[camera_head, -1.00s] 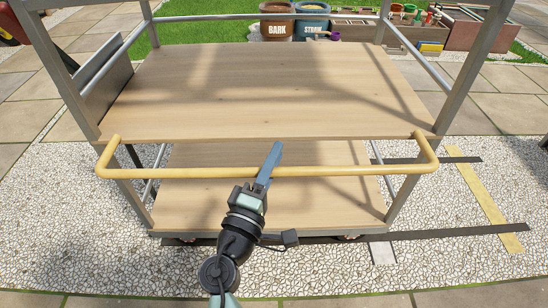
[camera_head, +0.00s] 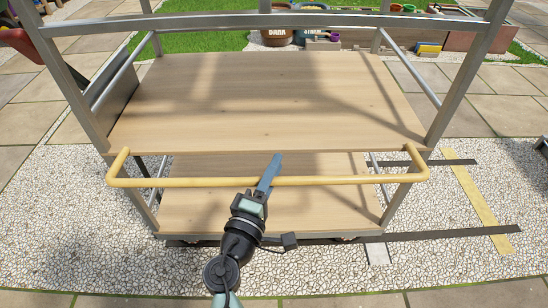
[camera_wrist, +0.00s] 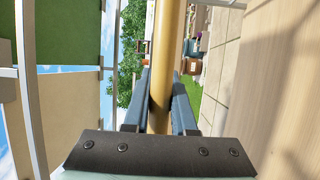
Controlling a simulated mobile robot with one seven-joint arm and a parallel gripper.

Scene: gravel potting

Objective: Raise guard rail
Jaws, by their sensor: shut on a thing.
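The yellow guard rail (camera_head: 350,181) is a U-shaped bar across the near side of a wheeled cart, with its ends at the two front posts. It stands out toward me, roughly level with the upper shelf (camera_head: 270,100). My gripper (camera_head: 270,172) is shut on the rail near the middle of its long bar. In the wrist view the rail (camera_wrist: 165,60) passes between the two blue fingers (camera_wrist: 158,100).
A lower shelf (camera_head: 270,207) lies below the rail. A grey metal crossbar (camera_head: 260,20) spans the cart's top. Pots (camera_head: 277,38) stand behind on the grass. Gravel (camera_head: 60,230) with dark and yellow strips surrounds the cart.

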